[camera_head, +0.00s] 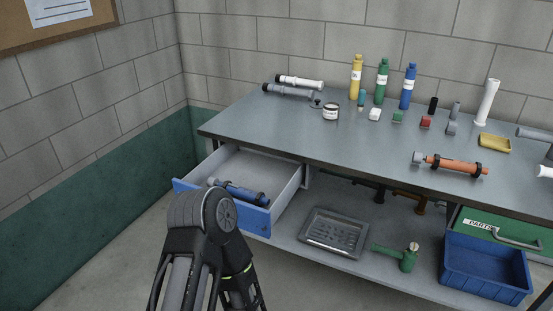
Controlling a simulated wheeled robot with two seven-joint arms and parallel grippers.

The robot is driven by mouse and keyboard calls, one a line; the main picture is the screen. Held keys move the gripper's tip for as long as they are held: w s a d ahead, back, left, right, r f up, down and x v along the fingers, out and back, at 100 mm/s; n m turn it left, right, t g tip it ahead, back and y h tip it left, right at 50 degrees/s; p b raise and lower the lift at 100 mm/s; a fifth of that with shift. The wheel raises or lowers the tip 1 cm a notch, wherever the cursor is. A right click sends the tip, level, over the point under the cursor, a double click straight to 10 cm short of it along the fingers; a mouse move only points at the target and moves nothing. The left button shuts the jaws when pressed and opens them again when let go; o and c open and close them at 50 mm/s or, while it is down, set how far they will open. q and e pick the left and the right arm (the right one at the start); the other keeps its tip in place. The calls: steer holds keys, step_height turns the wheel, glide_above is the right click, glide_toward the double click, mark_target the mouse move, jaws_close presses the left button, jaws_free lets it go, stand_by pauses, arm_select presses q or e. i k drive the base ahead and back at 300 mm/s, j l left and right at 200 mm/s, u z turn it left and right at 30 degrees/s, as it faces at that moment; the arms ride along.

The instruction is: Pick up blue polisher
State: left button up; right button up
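A blue cylindrical tool with dark rings, apparently the blue polisher (241,192), lies in the open blue-fronted drawer (272,207) at the left end of the workbench. It rests near the drawer's front wall. A link of one of my arms rises from the bottom edge and covers part of the drawer front close to the tool's left end. Neither of my grippers shows in the head view, so their fingers and anything in them are hidden.
The grey workbench (340,140) carries an orange tool (450,164), several bottles, pipes and small blocks. A lower shelf holds a metal tray (334,232), a green valve-like part (406,257) and a blue bin (486,268). A green parts drawer (490,226) is at right.

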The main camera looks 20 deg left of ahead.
mark_target(258, 199)
steer(key=u, duration=1.25)
